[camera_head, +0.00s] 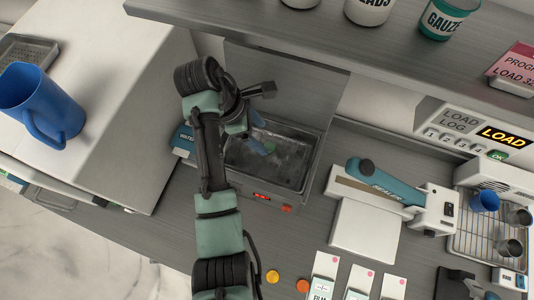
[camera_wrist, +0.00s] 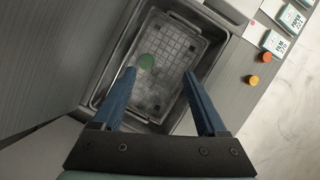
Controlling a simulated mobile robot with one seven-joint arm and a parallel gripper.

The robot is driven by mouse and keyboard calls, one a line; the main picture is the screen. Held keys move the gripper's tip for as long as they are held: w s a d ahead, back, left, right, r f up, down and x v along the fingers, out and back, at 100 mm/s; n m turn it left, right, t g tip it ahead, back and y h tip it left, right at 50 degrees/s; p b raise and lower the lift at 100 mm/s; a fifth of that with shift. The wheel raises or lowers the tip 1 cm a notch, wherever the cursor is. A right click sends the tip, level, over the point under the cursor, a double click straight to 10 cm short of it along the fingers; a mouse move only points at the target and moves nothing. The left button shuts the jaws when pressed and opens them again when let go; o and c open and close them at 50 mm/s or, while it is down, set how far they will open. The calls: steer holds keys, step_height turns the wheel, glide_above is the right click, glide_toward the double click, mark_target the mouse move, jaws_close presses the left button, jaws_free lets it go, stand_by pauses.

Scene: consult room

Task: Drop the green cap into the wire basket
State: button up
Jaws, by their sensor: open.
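The green cap (camera_wrist: 146,61) shows in the wrist view as a small round disc over the mesh of the wire basket (camera_wrist: 181,68). The basket sits inside a rectangular metal tank (camera_head: 289,177). The cap looks apart from both fingers, just beyond the left fingertip; whether it rests on the mesh is hard to tell. My gripper (camera_wrist: 159,72) is open, with blue fingers spread above the basket and nothing between them.
An orange cap (camera_head: 303,286) and a yellow cap (camera_head: 272,276) lie on the counter in front of the tank. A heat sealer (camera_head: 384,188) stands to the right, beside a wire rack with cups (camera_head: 483,202). A shelf (camera_head: 330,40) overhangs the back. A blue mug (camera_head: 45,105) stands left.

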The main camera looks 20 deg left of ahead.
steer(key=p+v, duration=0.2)
steer(key=v, duration=0.4)
stand_by(0.5)
